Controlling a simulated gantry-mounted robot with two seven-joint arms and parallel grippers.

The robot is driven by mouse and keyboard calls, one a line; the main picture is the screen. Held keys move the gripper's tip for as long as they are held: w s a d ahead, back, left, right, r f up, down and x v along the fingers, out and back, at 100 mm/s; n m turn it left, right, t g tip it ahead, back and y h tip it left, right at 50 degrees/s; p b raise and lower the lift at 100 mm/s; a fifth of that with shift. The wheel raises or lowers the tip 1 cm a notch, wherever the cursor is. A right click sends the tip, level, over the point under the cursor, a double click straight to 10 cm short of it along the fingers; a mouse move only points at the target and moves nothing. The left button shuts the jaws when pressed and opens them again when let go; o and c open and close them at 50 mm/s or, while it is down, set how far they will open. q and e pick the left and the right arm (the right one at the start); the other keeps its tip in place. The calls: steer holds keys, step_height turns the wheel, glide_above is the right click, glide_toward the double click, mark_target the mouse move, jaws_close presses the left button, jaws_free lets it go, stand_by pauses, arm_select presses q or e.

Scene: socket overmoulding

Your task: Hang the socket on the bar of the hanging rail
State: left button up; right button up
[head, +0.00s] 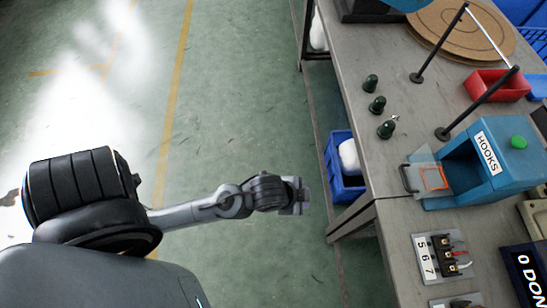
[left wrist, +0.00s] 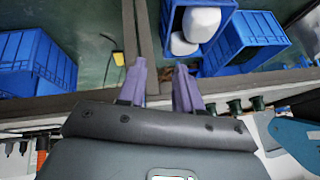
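Three dark green sockets stand in a row on the grey table, the far one (head: 371,84), the middle one (head: 377,104) and the near one (head: 386,129). The near one has a small metallic piece at its top. Small green shapes like them (left wrist: 235,106) show in the left wrist view. The hanging rail has two black posts and a thin pale bar (head: 488,35) between their tops. My left gripper (head: 303,195) is over the floor, left of the table and apart from the sockets. Its fingers (left wrist: 161,66) are open and empty. My right gripper is not in view.
A blue HOOKS box (head: 503,172) stands right of the sockets, a red bin (head: 497,86) behind it. A numbered terminal panel (head: 441,258) lies near the front. A blue crate (head: 341,165) with white contents sits below the table edge. The floor left of the table is clear.

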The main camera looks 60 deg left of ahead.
arm_select(q)
steer(key=s+a+f+n+g, duration=0.1)
steer(key=s+a+n+g, duration=0.1)
steer(key=s+a+n, duration=0.2)
steer(key=s+n, duration=0.1)
steer(key=s, duration=0.2)
steer(key=shift+s+f+g+y, duration=0.35)
steer(key=shift+s+g+y, duration=0.05)
steer(key=o, duration=0.3)
step_height(320, 180, up, 43)
steer(key=p, duration=4.2)
steer(key=shift+p, duration=0.35)
steer(key=shift+o, duration=1.9)
steer(key=shift+f, duration=0.15)
steer(key=shift+w, duration=0.1)
